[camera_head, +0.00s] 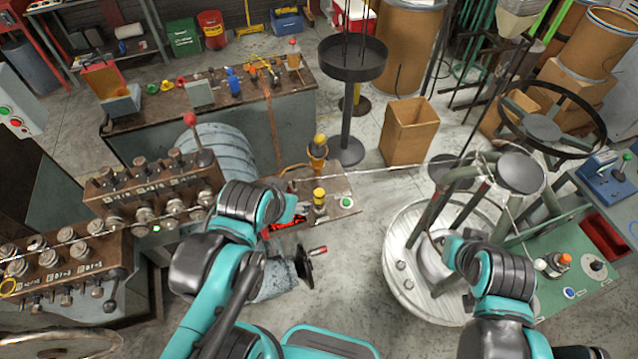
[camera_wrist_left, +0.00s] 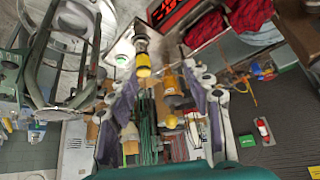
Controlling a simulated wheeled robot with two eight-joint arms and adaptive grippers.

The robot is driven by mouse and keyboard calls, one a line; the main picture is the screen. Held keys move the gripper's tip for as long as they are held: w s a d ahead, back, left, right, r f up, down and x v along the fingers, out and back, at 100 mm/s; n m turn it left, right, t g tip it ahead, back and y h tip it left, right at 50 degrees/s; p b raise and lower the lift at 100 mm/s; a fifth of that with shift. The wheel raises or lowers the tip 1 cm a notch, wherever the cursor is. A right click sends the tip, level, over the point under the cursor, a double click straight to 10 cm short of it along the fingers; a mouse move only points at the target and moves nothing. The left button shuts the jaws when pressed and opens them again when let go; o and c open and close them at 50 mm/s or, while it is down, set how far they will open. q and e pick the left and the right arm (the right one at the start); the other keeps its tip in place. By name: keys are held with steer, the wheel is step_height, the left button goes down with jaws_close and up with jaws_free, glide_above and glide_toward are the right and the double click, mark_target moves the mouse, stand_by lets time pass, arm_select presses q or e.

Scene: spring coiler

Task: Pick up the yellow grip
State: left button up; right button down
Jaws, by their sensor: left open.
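The yellow grip (camera_head: 319,195) is a short yellow cylinder with dark parts, standing on a small brown-topped machine beside a green button. In the left wrist view the yellow grip (camera_wrist_left: 143,65) shows ahead, near the fingertips. My left gripper (camera_wrist_left: 160,78) is open, its two fingers spread with nothing seen between the pads. The grip lies toward the left fingertip in that view; I cannot tell the remaining distance in depth. In the head view the left fingers are mostly hidden behind my left wrist. My right arm is at the lower right; its fingers are not visible.
A second, orange-yellow handle (camera_head: 318,150) stands just behind the grip. A red display (camera_head: 284,226) is close to my left wrist. A thin wire crosses the scene near the machine. A lever panel (camera_head: 150,190) is at the left, and a round reel (camera_head: 405,290) at the right.

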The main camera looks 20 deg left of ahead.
arm_select(q)
step_height(320, 180, up, 4)
steer(key=w+m+g+p, duration=0.1)
steer(key=w+p, duration=0.1)
steer(key=p, duration=0.1)
steer(key=m+g, duration=0.5)
steer(key=m, duration=0.1)
glide_above(319, 201)
steer(key=w, duration=0.1)
steer(key=f, duration=0.8)
steer(key=shift+a+f, duration=0.25)
steer(key=shift+f, duration=0.1)
steer(key=shift+d+f+m+g, duration=0.1)
steer(key=shift+f+m+g, duration=0.15)
steer(key=shift+m+g, duration=0.05)
steer(key=f, duration=0.4)
steer(key=f+b, duration=0.1)
steer(key=f, duration=0.2)
steer(key=shift+w+f, duration=0.2)
steer(key=shift+f, duration=0.15)
jaws_close()
arm_select(e)
step_height(319, 201, up, 3)
steer(key=shift+r, duration=0.2)
